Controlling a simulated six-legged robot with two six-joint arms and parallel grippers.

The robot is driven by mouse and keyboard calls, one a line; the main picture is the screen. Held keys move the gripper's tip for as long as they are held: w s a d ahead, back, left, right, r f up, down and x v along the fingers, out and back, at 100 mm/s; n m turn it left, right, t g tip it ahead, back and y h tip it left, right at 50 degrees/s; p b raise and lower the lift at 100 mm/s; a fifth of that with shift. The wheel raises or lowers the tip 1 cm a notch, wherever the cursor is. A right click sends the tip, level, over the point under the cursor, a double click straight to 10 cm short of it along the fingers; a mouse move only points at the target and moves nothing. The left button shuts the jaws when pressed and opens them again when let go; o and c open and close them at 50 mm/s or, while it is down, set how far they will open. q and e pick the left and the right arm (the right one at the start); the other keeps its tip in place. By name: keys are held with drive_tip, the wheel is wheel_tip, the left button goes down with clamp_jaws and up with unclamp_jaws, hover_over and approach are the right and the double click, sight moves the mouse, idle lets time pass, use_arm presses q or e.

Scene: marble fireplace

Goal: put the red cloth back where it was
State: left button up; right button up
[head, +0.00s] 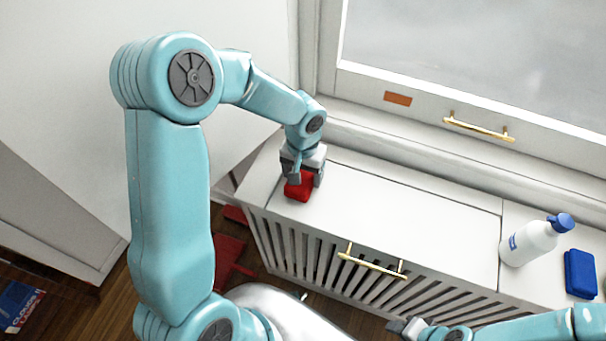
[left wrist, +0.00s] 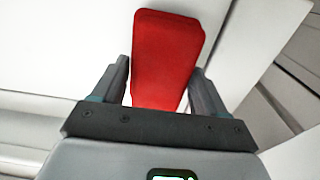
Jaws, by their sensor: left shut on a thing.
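The red cloth (head: 299,188) is a small folded block at the left end of the white radiator cover's top (head: 400,195). My left gripper (head: 303,178) reaches down over it and is shut on it. In the left wrist view the cloth (left wrist: 168,60) sits between the two fingers of my left gripper (left wrist: 160,85). Whether the cloth touches the white surface I cannot tell. My right gripper (head: 405,327) shows at the bottom edge, away from the cloth; its jaw opening is too small to read.
A brass handle (head: 372,262) juts from the cover's front. The window (head: 470,50) is behind. The cover's middle is clear.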

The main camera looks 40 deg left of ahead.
sight(303, 174)
use_arm(q)
drive_tip(key=shift+f, duration=0.4)
drive_tip(key=shift+f, duration=0.15)
drive_tip(key=o, duration=1)
drive_tip(key=shift+r, duration=0.4)
wheel_tip(303, 174, up, 12)
drive_tip(key=shift+f+p, duration=0.15)
drive_tip(key=shift+p, duration=0.4)
